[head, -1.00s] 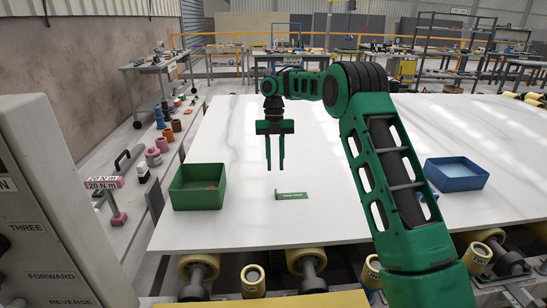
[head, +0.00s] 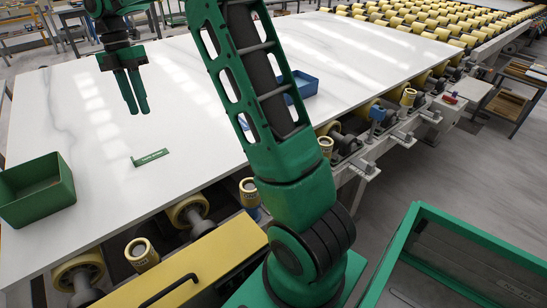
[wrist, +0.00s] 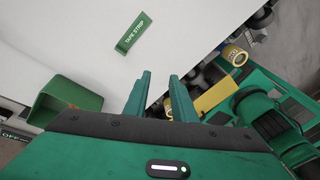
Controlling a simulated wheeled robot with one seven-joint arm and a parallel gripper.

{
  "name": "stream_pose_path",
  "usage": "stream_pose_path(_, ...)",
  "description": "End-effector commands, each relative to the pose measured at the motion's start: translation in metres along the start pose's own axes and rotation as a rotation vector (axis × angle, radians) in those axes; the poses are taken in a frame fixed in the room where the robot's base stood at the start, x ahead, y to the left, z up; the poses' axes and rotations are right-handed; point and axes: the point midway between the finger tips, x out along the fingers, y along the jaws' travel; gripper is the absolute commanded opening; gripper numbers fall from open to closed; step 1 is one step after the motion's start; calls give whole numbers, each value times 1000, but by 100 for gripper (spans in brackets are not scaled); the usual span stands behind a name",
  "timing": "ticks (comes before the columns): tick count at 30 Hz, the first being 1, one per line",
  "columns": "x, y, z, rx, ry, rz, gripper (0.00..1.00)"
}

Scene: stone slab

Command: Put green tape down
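The green tape strip (head: 150,157) lies flat on the white stone slab (head: 215,130), near its front edge. In the wrist view the strip (wrist: 133,33) reads "TAPE STRIP" and lies beyond the fingers, apart from them. My gripper (head: 138,108) hangs above the slab, fingers down, behind the strip in the head view. In the wrist view my gripper (wrist: 160,90) shows two separated fingers with nothing between them.
A green bin (head: 38,190) stands on the slab at left; it also shows in the wrist view (wrist: 65,98). A blue bin (head: 298,86) is partly hidden behind my arm. Yellow rollers (head: 190,212) line the slab's front edge. The slab around the strip is clear.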

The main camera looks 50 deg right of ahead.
Motion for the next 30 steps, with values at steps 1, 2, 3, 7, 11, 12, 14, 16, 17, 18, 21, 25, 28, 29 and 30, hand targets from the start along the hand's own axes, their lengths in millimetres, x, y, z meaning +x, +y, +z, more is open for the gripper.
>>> stream_pose_path(1, -5, -21, 0, 118, -4, 12, 24)
stream_pose_path(2, -6, -32, -1, 195, -6, 20, 24)
stream_pose_path(3, -7, -48, 0, 298, -7, 30, 24)
stream_pose_path(7, -7, -99, 0, 633, -7, 66, 24)
stream_pose_path(11, 0, -153, -2, 967, 2, 104, 24)
stream_pose_path(12, 4, -170, -3, 1069, 6, 116, 24)
stream_pose_path(14, 11, -195, -4, 1222, 14, 135, 24)
stream_pose_path(16, 21, -225, -7, 1401, 26, 155, 24)
stream_pose_path(17, 26, -238, -9, 1475, 32, 164, 24)
stream_pose_path(18, 32, -255, -10, 1576, 41, 176, 24)
stream_pose_path(21, 53, -297, -17, 1825, 67, 203, 24)
stream_pose_path(25, 84, -346, -28, 2125, 105, 233, 24)
stream_pose_path(28, 107, -374, -35, 2307, 131, 249, 24)
stream_pose_path(29, 112, -381, -37, 2352, 138, 253, 24)
stream_pose_path(30, 119, -388, -40, 2402, 146, 256, 24)
